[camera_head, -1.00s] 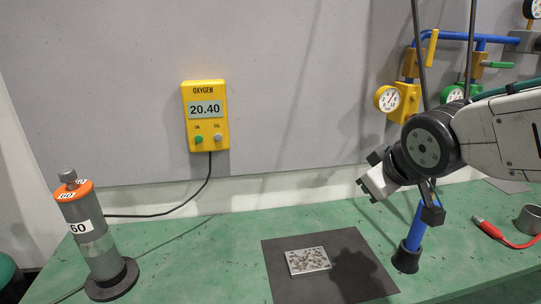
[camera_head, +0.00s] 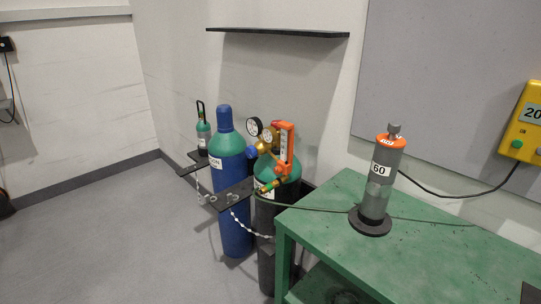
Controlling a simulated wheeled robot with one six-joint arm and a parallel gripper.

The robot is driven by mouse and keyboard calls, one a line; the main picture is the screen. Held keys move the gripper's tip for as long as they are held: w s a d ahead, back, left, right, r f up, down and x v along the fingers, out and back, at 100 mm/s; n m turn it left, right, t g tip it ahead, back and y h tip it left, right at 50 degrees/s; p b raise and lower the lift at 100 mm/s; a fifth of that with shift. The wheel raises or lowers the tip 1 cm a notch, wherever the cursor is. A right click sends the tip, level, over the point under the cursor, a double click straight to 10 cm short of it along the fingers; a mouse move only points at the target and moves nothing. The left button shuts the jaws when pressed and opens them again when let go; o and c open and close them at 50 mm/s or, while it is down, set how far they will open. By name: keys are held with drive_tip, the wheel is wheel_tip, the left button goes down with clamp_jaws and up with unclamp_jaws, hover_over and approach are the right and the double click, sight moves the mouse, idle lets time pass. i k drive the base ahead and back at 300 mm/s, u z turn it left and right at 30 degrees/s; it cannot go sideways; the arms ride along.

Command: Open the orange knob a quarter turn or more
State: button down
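A small orange part, perhaps the orange knob (camera_head: 267,188), shows low on the regulator of the green-topped dark cylinder; it is too small to read its turn. Above it stands an upright orange flowmeter-like piece (camera_head: 285,146). A brass fitting with round gauges (camera_head: 254,127) sits to its left. A grey upright cylinder (camera_head: 375,187) on the bench has an orange collar (camera_head: 391,141) marked with numbers. My gripper is not in the present view.
A blue cylinder (camera_head: 231,200) stands left of the dark cylinder (camera_head: 265,240), with a black bracket and chains around them. A green bench (camera_head: 450,250) is at right. A dark shelf (camera_head: 278,32) hangs above. The grey floor at left is clear.

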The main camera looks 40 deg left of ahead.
sight(278, 170)
drive_tip(key=k, duration=0.3)
drive_tip(key=u, duration=1.4)
drive_tip(key=i, duration=0.5)
drive_tip(key=z, duration=0.05)
drive_tip(key=k, duration=1.15)
drive_tip(key=u, duration=0.9)
drive_tip(key=i, duration=1.2)
drive_tip(key=z, duration=0.85)
drive_tip(key=i, duration=0.5)
drive_tip(key=z, duration=0.35)
